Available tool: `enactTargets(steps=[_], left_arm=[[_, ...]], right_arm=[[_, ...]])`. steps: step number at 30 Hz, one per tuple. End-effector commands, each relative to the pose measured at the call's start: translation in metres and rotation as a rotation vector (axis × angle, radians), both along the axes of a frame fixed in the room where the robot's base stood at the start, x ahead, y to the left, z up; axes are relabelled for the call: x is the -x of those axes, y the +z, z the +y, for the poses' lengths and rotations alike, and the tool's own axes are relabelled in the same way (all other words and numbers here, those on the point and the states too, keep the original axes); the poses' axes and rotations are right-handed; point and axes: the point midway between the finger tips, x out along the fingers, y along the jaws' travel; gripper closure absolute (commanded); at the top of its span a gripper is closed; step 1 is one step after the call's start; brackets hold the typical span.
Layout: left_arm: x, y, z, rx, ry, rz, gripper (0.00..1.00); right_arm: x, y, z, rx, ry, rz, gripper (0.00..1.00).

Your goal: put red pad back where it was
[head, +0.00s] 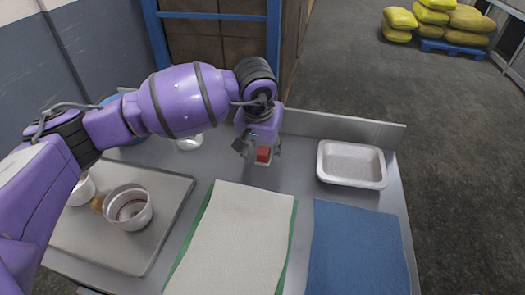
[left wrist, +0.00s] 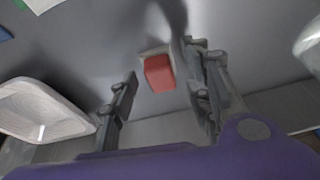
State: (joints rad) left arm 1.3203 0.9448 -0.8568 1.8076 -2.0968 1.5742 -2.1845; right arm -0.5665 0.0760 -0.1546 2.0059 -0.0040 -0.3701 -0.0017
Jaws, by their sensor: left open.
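The red pad (head: 263,154) is a small red block near the back of the grey table, on a small pale base (head: 262,163). In the left wrist view the red pad (left wrist: 159,73) shows against the pale base (left wrist: 150,52), between and beyond the fingers. My left gripper (head: 263,150) is open above it, pointing down; its spread fingers also show in the left wrist view (left wrist: 165,95). I cannot tell whether a finger touches the pad. My right gripper is not in view.
A white tray (head: 352,180) stands right of the pad. A white cloth (head: 238,225) over a green one and a blue cloth (head: 357,250) lie in front. A grey board (head: 165,215) at left holds a pot (head: 128,218). A clear glass item (head: 189,143) stands behind it.

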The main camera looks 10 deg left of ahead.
Motion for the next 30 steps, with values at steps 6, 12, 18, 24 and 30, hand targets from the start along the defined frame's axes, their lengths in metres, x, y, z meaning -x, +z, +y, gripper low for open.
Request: enactTargets(steps=[6, 12, 18, 24, 30], left_arm=[[0.011, 0.043, 0.000, -0.001, -0.003, -0.004, 0.55], [0.022, 0.082, 0.000, 0.000, -0.001, -0.003, 0.55], [0.028, 0.104, -0.001, 0.000, 0.000, 0.000, 0.55], [0.030, 0.108, 0.000, 0.000, 0.000, 0.001, 0.55], [0.030, 0.108, -0.001, 0.000, 0.000, 0.001, 0.55]], right_arm=[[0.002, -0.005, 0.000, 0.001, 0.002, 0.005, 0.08], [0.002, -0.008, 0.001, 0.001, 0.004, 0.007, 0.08], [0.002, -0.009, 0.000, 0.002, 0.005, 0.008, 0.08], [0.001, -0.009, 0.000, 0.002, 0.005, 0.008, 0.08], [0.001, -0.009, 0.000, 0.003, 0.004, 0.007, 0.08]])
